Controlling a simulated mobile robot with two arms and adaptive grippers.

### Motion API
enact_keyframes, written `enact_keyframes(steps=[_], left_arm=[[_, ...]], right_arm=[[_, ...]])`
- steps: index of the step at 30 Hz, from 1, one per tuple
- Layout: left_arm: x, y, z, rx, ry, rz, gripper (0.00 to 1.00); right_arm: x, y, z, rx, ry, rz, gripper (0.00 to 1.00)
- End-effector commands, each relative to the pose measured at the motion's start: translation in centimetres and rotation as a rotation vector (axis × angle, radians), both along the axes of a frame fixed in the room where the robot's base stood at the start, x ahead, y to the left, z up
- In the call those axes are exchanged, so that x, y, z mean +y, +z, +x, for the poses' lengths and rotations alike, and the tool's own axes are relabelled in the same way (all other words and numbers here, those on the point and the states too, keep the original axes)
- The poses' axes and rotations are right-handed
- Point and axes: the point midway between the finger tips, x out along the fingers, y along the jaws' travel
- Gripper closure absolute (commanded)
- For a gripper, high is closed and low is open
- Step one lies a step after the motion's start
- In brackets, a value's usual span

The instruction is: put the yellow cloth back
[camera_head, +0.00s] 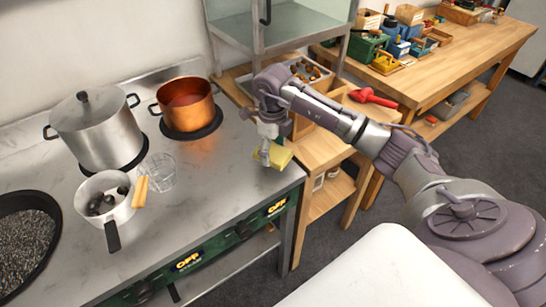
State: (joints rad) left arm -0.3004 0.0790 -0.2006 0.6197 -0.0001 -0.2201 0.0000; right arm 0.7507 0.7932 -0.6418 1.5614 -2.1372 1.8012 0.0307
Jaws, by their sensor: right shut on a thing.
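The yellow cloth (280,157) is at the right end of the metal stove counter (222,185), near its front corner. My right gripper (265,155) points down at the cloth and is shut on it. The fingers hide part of the cloth, and I cannot tell whether it touches the counter. My left gripper is not in view.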

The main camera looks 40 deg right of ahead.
Motion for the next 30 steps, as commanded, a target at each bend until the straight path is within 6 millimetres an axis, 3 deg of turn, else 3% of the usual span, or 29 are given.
enact_keyframes(steps=[8,19,20,24,30], left_arm=[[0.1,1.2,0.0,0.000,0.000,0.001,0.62],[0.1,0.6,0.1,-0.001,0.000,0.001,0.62],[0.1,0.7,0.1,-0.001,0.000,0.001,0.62],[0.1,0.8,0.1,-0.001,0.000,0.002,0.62],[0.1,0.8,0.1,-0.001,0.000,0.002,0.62]], right_arm=[[0.0,-3.5,-0.1,0.004,0.000,0.002,0.56],[-0.1,-4.2,-0.1,0.001,0.000,0.000,0.56],[-0.1,-4.1,-0.1,0.001,0.000,0.000,0.25],[0.0,-4.1,-0.1,0.001,0.000,0.001,0.03],[0.0,-4.1,-0.1,0.001,0.000,0.001,0.03]])
